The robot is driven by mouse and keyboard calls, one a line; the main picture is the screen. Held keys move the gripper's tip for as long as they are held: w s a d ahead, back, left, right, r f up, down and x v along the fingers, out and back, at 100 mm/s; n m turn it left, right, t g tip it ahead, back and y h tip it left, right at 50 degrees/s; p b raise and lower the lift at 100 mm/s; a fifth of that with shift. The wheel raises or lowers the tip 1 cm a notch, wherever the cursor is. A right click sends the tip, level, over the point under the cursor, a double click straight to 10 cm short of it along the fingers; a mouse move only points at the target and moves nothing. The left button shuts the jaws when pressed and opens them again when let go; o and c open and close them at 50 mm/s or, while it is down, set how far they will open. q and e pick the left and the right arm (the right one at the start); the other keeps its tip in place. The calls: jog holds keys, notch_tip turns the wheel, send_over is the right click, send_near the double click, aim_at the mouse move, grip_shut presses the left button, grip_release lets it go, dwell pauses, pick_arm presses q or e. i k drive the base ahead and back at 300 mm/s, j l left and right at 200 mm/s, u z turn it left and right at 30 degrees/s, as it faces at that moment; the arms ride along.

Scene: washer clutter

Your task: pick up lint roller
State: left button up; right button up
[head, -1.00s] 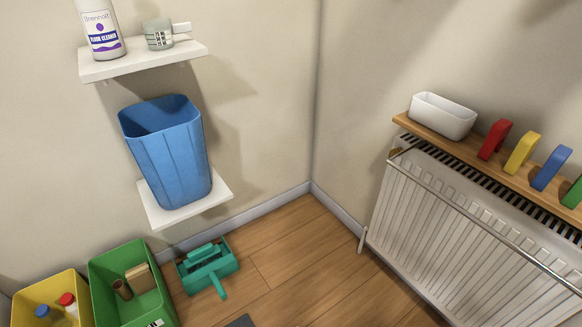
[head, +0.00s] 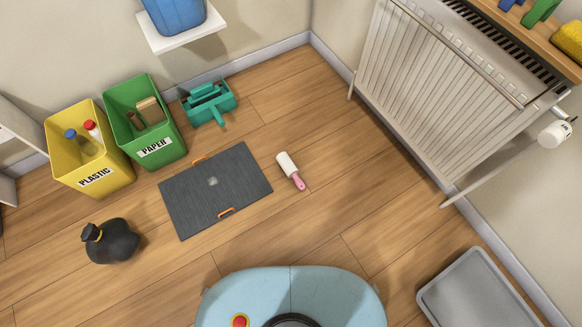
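The lint roller (head: 289,169) lies on the wooden floor in the head view, just right of a dark grey mat. It has a white roll at its upper end and a pink handle pointing down and to the right. Nothing covers it. Neither of my grippers shows in the head view. My light blue base is at the bottom edge, below the roller and apart from it.
The dark mat (head: 202,212) with orange handles lies left of the roller.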

aim_at(289, 166)
jog(key=u, duration=0.45)
jog(key=l+u, duration=0.15)
jog(key=u, duration=0.3)
jog(key=i+l+u, duration=0.1)
jog(key=u, duration=0.35)
jog(key=l+u, duration=0.1)
jog(key=u, duration=0.35)
jog(key=l+u, duration=0.2)
jog(key=l+z, duration=0.15)
jog(key=z, duration=0.2)
jog(key=l+z, duration=0.15)
jog(key=z, duration=0.2)
jog(key=i+l+z, duration=0.1)
jog(key=z, duration=0.25)
